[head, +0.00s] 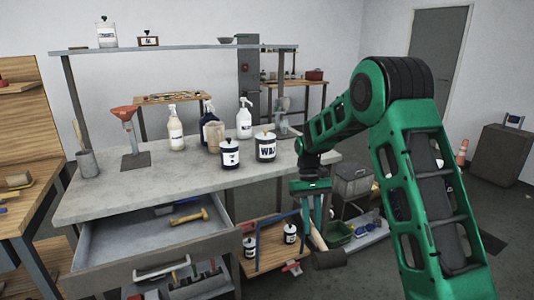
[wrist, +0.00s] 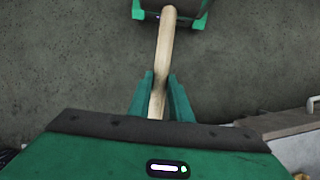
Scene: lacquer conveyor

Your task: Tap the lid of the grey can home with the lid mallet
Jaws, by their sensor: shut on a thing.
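My gripper (head: 313,213) is shut on the wooden handle of the lid mallet, whose dark head (head: 328,259) hangs low beside the bench's right end, apart from the bench. In the wrist view the pale handle (wrist: 166,60) runs up from between the fingertips (wrist: 160,95). Two lidded cans stand upright on the bench: a smaller dark-and-white one (head: 230,154) and a larger one marked like "WAX" (head: 265,147). Neither is plainly grey, so I cannot tell which is the grey can. How their lids sit is too small to tell.
The grey bench (head: 120,190) has an open drawer (head: 125,240) holding a yellow-handled tool (head: 190,217). A red funnel stand (head: 130,135) and grey pot (head: 87,163) are left. The bench's front middle is clear.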

